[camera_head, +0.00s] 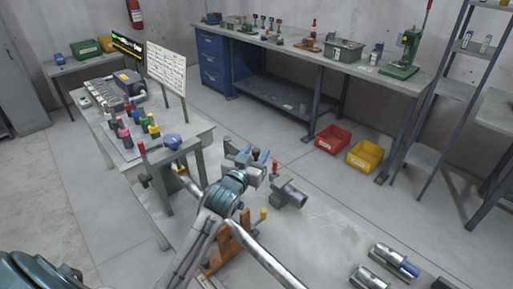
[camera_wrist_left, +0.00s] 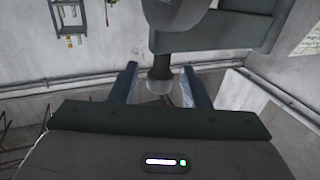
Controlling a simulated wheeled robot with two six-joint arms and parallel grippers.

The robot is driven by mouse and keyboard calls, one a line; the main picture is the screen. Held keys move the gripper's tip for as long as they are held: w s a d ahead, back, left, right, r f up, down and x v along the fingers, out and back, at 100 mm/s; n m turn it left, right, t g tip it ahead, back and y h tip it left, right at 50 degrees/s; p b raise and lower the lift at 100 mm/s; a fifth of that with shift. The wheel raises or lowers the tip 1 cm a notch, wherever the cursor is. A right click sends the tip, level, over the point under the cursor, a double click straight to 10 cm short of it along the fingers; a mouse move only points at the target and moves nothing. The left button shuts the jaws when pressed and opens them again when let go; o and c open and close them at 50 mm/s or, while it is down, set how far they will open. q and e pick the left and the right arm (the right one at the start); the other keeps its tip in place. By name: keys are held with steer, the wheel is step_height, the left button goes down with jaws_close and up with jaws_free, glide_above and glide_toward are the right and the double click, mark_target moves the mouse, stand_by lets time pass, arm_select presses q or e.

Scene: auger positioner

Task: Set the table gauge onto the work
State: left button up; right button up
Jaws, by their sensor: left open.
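My left gripper (camera_head: 254,157) is in the middle of the head view, its two blue fingers apart. In the left wrist view the fingers (camera_wrist_left: 159,76) stand on either side of a dark knob-like stem (camera_wrist_left: 161,84) under a grey bracket (camera_wrist_left: 215,32). I cannot tell whether they touch it. In the head view, a dark knob (camera_head: 257,153) shows between the fingers. A grey metal cylinder piece (camera_head: 291,194) sits just right of the gripper. I cannot tell for certain which piece is the table gauge or the work; my arm hides part of this area. My right gripper is not in view.
A side table (camera_head: 196,131) at left holds several coloured-knob tools. An orange stand (camera_head: 232,246) is below my arm. A blue workbench (camera_head: 213,62) stands at the back. Red (camera_head: 333,139) and yellow (camera_head: 365,155) bins are on the floor. Metal cylinders (camera_head: 395,261) lie at lower right.

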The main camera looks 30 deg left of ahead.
arm_select(q)
steer(key=shift+w, duration=0.4)
jaws_close()
steer(key=shift+s, duration=0.1)
